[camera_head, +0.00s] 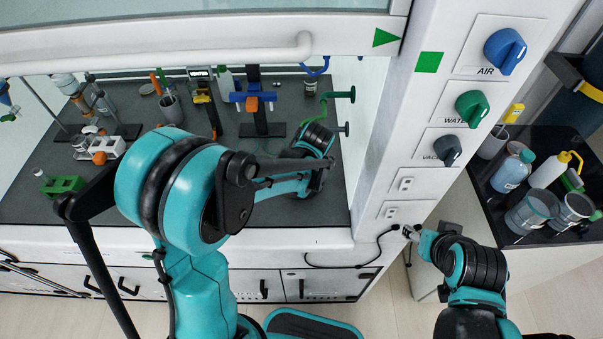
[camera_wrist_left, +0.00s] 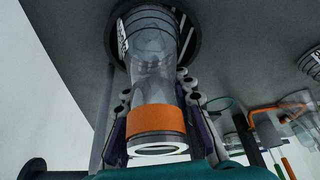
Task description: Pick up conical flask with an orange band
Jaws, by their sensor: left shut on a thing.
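The conical flask with an orange band (camera_wrist_left: 157,118) is in the left wrist view. It is clear glass with dark markings, and the band is around its neck near the open mouth. My left gripper (camera_wrist_left: 158,90) is shut on it, with a finger on each side. The flask's wide base is against a dark round shape; I cannot tell whether they touch. In the head view my left arm reaches into the fumehood and hides the flask and the left gripper's fingers. My right gripper (camera_head: 412,233) is outside the hood by the front panel; its jaws are too small to read.
A blue-armed stand (camera_head: 262,115), a green rack (camera_head: 64,186) and a white rack (camera_head: 105,148) stand on the dark hood worktop. A white panel with knobs (camera_head: 505,50) is to the right. Several bottles sit in a black tray (camera_head: 484,205) on the far right.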

